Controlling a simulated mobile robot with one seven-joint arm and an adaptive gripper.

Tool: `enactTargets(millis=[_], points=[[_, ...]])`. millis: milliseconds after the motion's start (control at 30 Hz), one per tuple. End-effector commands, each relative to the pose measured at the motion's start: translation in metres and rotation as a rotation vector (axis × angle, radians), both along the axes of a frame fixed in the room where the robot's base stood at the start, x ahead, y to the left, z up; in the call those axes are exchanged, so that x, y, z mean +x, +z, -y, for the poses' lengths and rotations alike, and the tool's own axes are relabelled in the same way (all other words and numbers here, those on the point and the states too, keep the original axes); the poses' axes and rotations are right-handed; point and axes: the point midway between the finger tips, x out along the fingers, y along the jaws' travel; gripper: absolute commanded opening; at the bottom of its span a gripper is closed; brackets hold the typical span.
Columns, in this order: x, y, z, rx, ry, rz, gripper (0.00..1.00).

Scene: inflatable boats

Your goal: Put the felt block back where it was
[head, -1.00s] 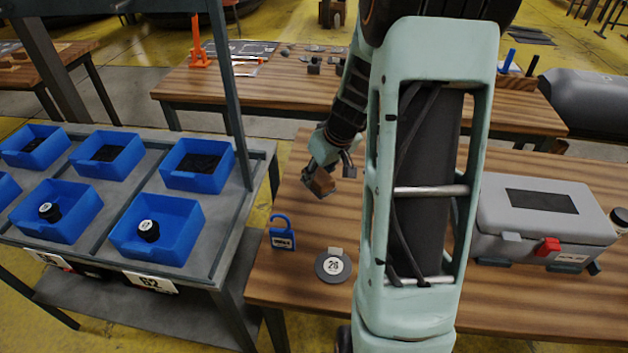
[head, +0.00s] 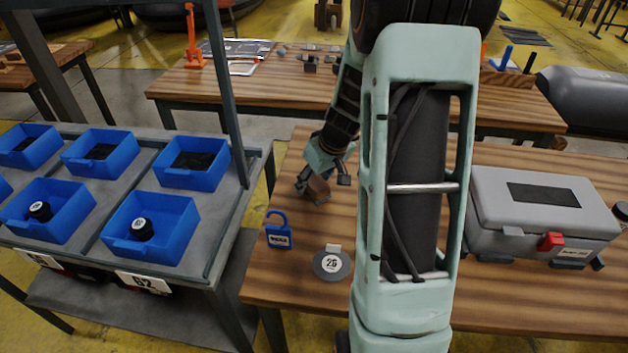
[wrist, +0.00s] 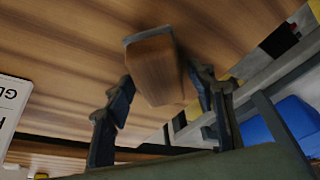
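The felt block (head: 318,191) is a brown wooden block with a thin grey layer along one edge. It is at the left part of the near table, apparently on the tabletop. In the wrist view the block (wrist: 155,68) sits between my two fingers. My gripper (head: 323,182) is around the block with its fingers spread. In the wrist view, bare table shows between the right finger and the block; the left finger is close beside it. Whether the left finger touches it is hard to tell.
A blue padlock (head: 278,236) and a round grey disc labelled 26 (head: 332,263) lie nearer the front edge. A grey case (head: 540,215) stands right of my arm. Blue bins (head: 150,228) stand on the rack at left. The table between block and disc is clear.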

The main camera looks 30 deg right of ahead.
Motion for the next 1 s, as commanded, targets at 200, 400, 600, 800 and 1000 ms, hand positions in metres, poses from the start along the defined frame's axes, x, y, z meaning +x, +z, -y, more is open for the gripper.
enactTargets(millis=[200,400,600,800,1000], points=[[0.0,0.0,0.0,0.0,0.0,-0.001,0.53],[0.0,0.006,0.0,0.0,0.0,-0.001,0.53],[-0.013,0.038,0.003,-0.003,0.0,0.004,0.53],[-0.028,0.077,0.006,-0.004,0.0,0.005,0.53],[-0.04,0.104,0.008,-0.002,-0.001,0.001,0.53]])
